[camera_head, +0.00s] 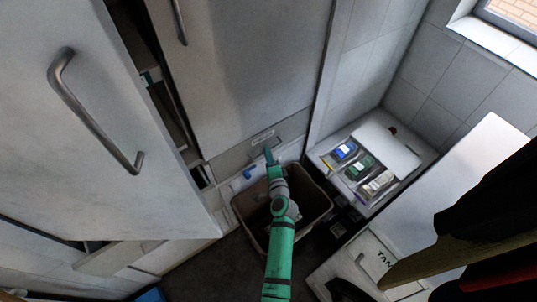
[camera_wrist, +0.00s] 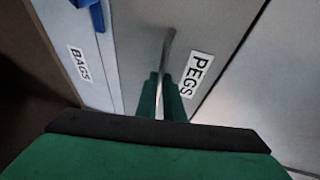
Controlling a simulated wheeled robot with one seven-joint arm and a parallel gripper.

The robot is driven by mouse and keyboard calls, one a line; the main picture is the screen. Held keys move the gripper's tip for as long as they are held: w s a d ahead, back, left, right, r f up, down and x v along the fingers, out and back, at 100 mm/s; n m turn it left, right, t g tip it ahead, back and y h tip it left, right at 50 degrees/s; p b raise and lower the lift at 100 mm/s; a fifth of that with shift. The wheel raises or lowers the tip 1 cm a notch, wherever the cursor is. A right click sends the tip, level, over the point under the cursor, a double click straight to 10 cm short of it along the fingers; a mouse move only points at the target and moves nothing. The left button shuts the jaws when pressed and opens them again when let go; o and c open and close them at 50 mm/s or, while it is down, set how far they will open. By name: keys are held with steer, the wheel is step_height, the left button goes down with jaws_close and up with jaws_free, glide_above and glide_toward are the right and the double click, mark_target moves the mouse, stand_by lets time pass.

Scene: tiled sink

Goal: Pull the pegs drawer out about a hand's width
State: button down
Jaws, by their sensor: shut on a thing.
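The pegs drawer (camera_wrist: 225,45) has a pale grey front with a white PEGS label (camera_wrist: 196,75). Its grey metal handle (camera_wrist: 167,45) stands out from the front. In the head view the drawer front (camera_head: 235,160) lies below the tall grey door, with its label (camera_head: 262,137) small there. My green gripper (camera_wrist: 161,100) is shut on the handle, with one finger on either side of it. My gripper also shows at the drawer in the head view (camera_head: 269,157). The handle's lower part is hidden between the fingers. I cannot tell whether the drawer stands out at all.
A drawer labelled BAGS (camera_wrist: 79,64) with a blue handle (camera_wrist: 97,15) lies beside it. An open brown bin (camera_head: 240,212) stands under my arm. A large door with a bar handle (camera_head: 95,125) stands open at left. A white unit with packets (camera_head: 395,150) is at right.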

steer(key=shift+w+d+r, duration=0.1)
steer(key=shift+w+d, duration=0.05)
steer(key=shift+d, duration=0.3)
stand_by(0.3)
